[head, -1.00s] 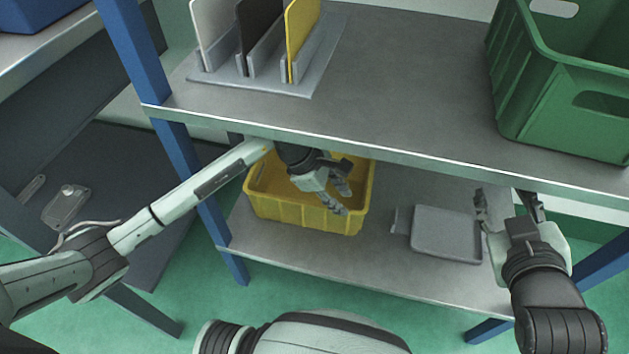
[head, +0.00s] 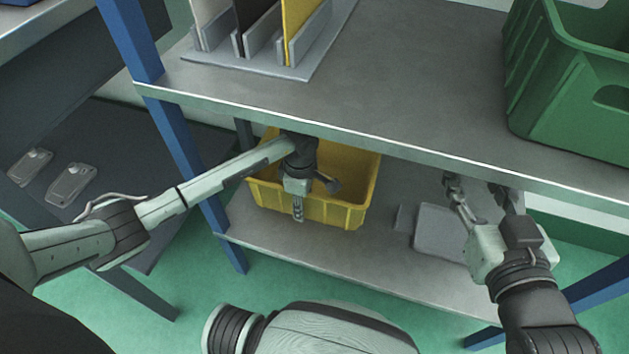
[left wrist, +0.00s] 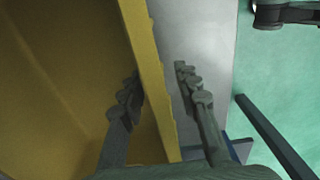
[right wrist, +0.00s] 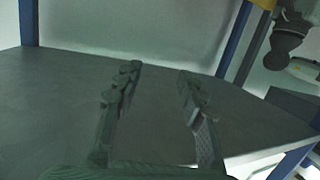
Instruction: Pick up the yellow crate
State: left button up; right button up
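The yellow crate (head: 345,213) stands on the lower shelf, its back edge hidden under the upper shelf. My left gripper (head: 312,196) is at its front wall, with one finger outside and the other inside. In the left wrist view the open fingers (left wrist: 158,76) straddle the crate's wall (left wrist: 150,82), with a gap showing at least on the outer side. My right gripper (head: 476,190) is to the right of the crate, above the lower shelf, apart from it. The right wrist view shows its fingers (right wrist: 160,70) spread and empty.
A grey tray (head: 436,236) lies on the lower shelf (head: 340,258) under my right gripper. The upper shelf (head: 400,100) overhangs the crate and carries a green crate (head: 575,110) and a rack of upright plates (head: 265,65). A blue post (head: 185,165) stands left of the yellow crate.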

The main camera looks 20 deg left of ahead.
pick_arm(q)
jog(key=shift+f, duration=0.5)
grip_shut()
jog(key=shift+w+r, duration=0.1)
